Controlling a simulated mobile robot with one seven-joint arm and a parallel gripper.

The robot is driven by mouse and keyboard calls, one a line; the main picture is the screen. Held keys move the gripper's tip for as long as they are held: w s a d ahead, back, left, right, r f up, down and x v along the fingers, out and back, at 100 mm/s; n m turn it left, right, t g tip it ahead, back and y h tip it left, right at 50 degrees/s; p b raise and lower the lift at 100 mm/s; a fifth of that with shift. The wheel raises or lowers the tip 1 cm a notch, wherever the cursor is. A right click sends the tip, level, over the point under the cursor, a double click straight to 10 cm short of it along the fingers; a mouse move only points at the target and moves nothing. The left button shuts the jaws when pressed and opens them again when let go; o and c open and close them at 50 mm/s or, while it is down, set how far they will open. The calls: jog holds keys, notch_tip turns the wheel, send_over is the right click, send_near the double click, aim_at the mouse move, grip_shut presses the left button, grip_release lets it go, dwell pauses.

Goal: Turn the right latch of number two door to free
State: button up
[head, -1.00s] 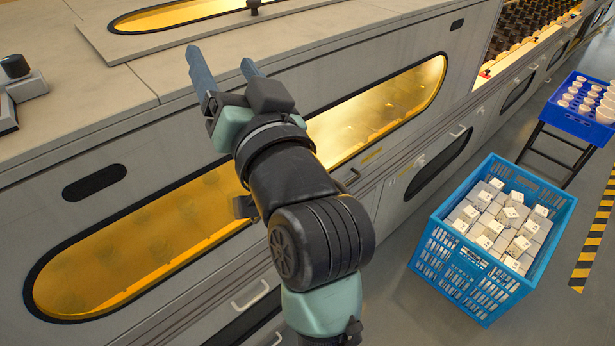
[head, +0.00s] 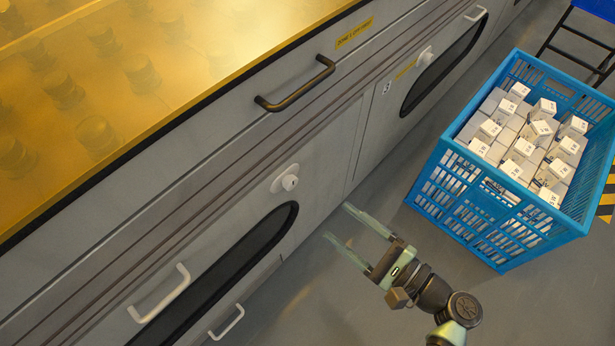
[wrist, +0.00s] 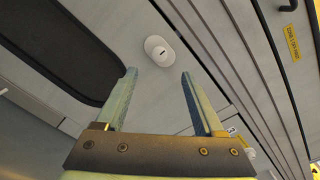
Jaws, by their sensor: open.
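A round white latch knob on an oval plate (head: 285,178) sits on a grey lower door (head: 318,172), at the upper right of its long dark window (head: 215,275). No number shows on this door. In the wrist view the latch (wrist: 160,50) lies just beyond and between the fingertips, with a short dark slot on its face. My gripper (head: 345,225) is open and empty, in front of the door to the right of and below the latch in the head view. It also shows in the wrist view (wrist: 159,73). The fingers appear apart from the latch.
A dark bar handle (head: 295,84) juts out above. White handles (head: 160,295) are on the lower left. A neighbouring door has a small number tag (head: 387,87) and another white latch (head: 426,55). A blue crate of boxes (head: 480,205) stands right of my gripper.

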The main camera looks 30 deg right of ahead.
aim_at(293, 185)
jog(key=shift+m+t, duration=0.3)
jog(key=shift+m, duration=0.1)
jog(key=b+x, duration=0.1)
jog(key=x, duration=0.3)
jog(key=f+b+x, duration=0.1)
jog(key=x, duration=0.3)
jog(key=b+x, duration=0.2)
jog(key=x, duration=0.2)
jog(key=shift+w+d+f, duration=0.15)
jog(key=shift+d+f, duration=0.1)
jog(key=shift+c, duration=0.2)
grip_shut()
dwell(0.6)
